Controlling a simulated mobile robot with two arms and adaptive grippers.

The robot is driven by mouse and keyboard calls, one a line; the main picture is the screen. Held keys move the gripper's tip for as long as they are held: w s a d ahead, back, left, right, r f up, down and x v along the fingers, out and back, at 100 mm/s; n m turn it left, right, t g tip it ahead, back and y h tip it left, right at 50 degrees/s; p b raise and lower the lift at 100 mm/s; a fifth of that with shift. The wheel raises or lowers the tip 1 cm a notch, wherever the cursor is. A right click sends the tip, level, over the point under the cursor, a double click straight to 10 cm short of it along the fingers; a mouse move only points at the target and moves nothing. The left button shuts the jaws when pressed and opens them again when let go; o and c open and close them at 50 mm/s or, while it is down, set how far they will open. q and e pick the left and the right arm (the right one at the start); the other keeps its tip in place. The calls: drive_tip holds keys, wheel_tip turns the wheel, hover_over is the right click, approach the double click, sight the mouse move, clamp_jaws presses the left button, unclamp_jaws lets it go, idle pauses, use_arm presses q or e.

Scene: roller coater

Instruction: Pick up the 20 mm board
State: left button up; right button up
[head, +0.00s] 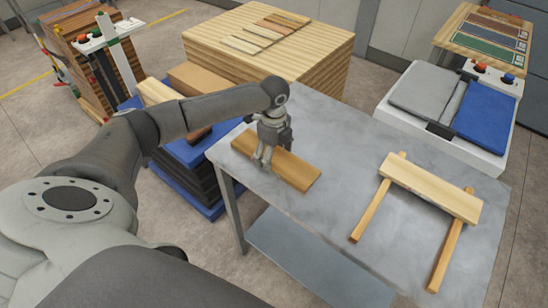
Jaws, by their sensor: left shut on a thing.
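A brown wooden board (297,173) lies at the left end of the grey metal table (335,133). My left gripper (263,163) points down over the board's left part, with its fingers shut on it. The fingers hide a little of the board, and I cannot tell whether it is clear of the table top. A paler board (432,188) rests across two wooden sticks on the right of the table. No thickness marking is readable on either board. My right gripper is out of view.
A white machine with grey and blue pads (482,112) stands behind the table at right. A large wood stack (325,62) with thin strips on top is behind. A blue-edged stack with boards (183,157) stands left of the table. The table's middle is bare.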

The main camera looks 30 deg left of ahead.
use_arm(q)
drive_tip(key=shift+c, duration=1.1)
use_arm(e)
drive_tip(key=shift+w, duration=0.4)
use_arm(q)
drive_tip(key=shift+r, duration=0.15)
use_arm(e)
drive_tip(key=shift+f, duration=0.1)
